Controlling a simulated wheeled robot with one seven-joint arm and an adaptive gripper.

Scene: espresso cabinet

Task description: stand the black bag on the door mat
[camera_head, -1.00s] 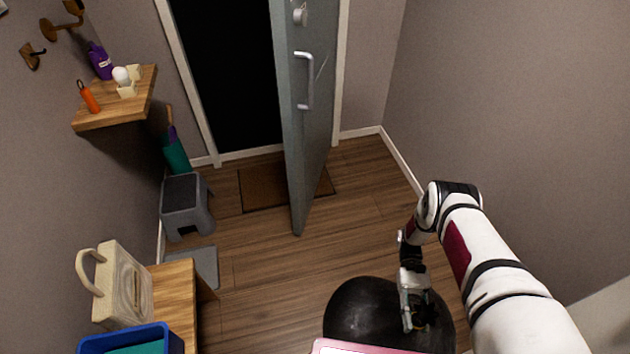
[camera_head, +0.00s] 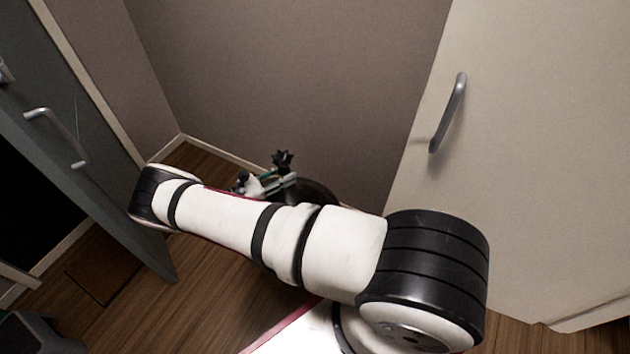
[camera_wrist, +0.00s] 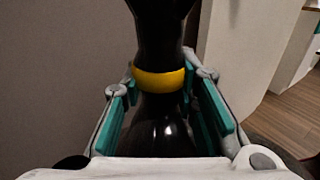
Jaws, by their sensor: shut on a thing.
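The black bag (camera_head: 316,190) is mostly hidden behind my arm in the head view; part of its dark, rounded body and its flared top (camera_head: 283,158) show. In the wrist view, the glossy bag (camera_wrist: 160,138) has a yellow band (camera_wrist: 160,80) around its neck. My gripper (camera_head: 266,183) is shut on this neck, with teal pads on both sides (camera_wrist: 162,95). The bag's underside is hidden, so I cannot tell whether it touches the floor. The brown door mat (camera_head: 104,268) lies at the lower left of the head view, apart from the bag, partly behind the door.
The open grey door (camera_head: 85,150) stands between the mat and the bag. A pale cabinet with a handle (camera_head: 450,112) is at the right, and a bare wall is behind the bag. A grey stool (camera_head: 35,335) shows at the lower left. Wooden floor is clear near the mat.

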